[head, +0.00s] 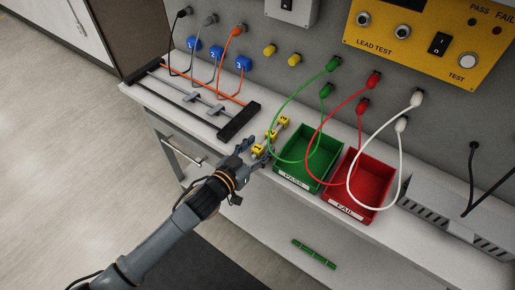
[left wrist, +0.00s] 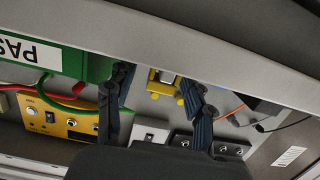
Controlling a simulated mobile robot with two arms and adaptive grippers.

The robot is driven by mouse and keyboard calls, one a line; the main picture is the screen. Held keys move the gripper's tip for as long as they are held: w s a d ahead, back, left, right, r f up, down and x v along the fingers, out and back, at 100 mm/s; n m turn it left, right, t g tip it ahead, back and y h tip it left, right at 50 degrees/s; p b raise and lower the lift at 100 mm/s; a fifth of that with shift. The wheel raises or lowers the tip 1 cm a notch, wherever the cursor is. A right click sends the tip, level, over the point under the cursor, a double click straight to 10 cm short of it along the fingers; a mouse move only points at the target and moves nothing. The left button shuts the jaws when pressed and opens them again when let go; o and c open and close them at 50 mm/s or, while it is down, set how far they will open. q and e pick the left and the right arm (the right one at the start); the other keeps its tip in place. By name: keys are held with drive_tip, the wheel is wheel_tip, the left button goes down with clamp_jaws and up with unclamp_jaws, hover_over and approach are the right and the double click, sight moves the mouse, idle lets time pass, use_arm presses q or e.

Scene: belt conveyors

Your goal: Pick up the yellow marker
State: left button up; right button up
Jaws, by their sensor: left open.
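Small yellow markers lie in a short row on the white bench, left of the green bin. The nearest yellow marker (head: 258,149) is at the tips of my left gripper (head: 251,156); the farther ones (head: 283,120) lie behind it. In the left wrist view a yellow marker (left wrist: 155,87) shows between the two dark fingers of my left gripper (left wrist: 158,103). The fingers are apart, and I cannot tell whether one touches it. My right gripper is not in view.
The green PASS bin (head: 334,144) and red FAIL bin (head: 385,172) stand right of the markers, with looped leads over them. A black-ended rack (head: 237,121) stands to the left. A yellow test panel (head: 430,52) is on the back wall.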

use_arm(q)
drive_tip(key=shift+c, duration=0.4)
drive_tip(key=c, duration=0.8)
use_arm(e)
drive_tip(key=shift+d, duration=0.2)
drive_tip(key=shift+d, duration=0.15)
